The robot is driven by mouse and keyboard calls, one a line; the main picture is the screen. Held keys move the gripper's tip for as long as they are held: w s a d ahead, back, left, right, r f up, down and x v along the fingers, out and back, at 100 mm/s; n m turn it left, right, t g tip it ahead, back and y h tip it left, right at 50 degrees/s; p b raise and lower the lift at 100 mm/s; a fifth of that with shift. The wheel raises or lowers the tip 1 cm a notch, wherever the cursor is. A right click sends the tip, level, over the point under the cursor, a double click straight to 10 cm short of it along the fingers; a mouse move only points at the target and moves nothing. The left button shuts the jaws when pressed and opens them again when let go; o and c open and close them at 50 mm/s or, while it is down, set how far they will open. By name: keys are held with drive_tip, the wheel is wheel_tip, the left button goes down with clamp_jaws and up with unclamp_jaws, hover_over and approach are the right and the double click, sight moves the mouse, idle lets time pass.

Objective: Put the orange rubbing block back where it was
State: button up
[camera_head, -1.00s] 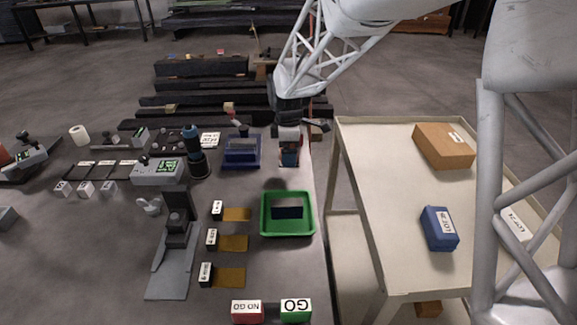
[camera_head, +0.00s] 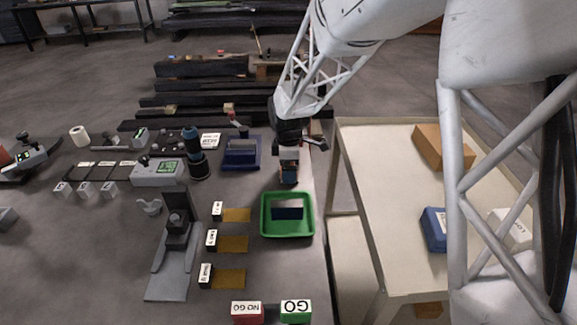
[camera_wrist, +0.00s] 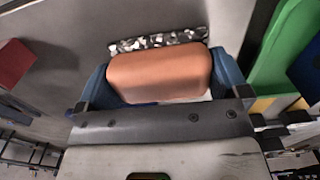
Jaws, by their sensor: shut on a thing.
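My gripper (camera_head: 289,176) is shut on the orange rubbing block (camera_wrist: 160,75). In the wrist view the block lies crosswise between my blue fingertips, one at each end. In the head view my gripper hangs over the right part of the grey bench, just behind the green tray (camera_head: 264,228); the block is mostly hidden there by the fingers. A black-and-white speckled strip (camera_wrist: 158,40) shows just beyond the block in the wrist view; I cannot tell whether they touch. The place the block came from cannot be told from these frames.
The green tray holds a dark blue piece (camera_head: 287,213). Three labelled tan strips (camera_head: 236,215) lie left of it. Red NO GO (camera_head: 247,313) and green GO (camera_head: 296,312) blocks sit in front. A blue stand (camera_head: 241,154) is left of my gripper. A cream side table (camera_head: 375,215) stands right.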

drive_tip(key=shift+f, duration=0.2)
drive_tip(key=o, duration=0.5)
drive_tip(key=shift+o, duration=0.2)
wheel_tip(320, 180, up, 12)
idle(0.7)
drive_tip(key=shift+s+d+r, duration=0.1)
drive_tip(key=shift+r, duration=0.05)
idle(0.6)
drive_tip(key=s+d+r+m+t, duration=0.1)
drive_tip(key=s+d+r+m, duration=0.35)
drive_tip(key=s, duration=0.45)
drive_tip(key=s+d+r+m, duration=0.3)
drive_tip(key=s+d+m, duration=0.25)
drive_tip(key=s, duration=0.25)
drive_tip(key=s+d+m, duration=0.2)
drive_tip(key=s+m, duration=0.2)
drive_tip(key=s, duration=0.5)
drive_tip(key=s+d+f+m+t, duration=0.1)
drive_tip(key=s+d+m, duration=0.2)
drive_tip(key=s, duration=0.5)
drive_tip(key=shift+s+d+m+t, duration=0.3)
drive_tip(key=shift+s+d+m, duration=0.1)
drive_tip(key=shift+m, duration=0.2)
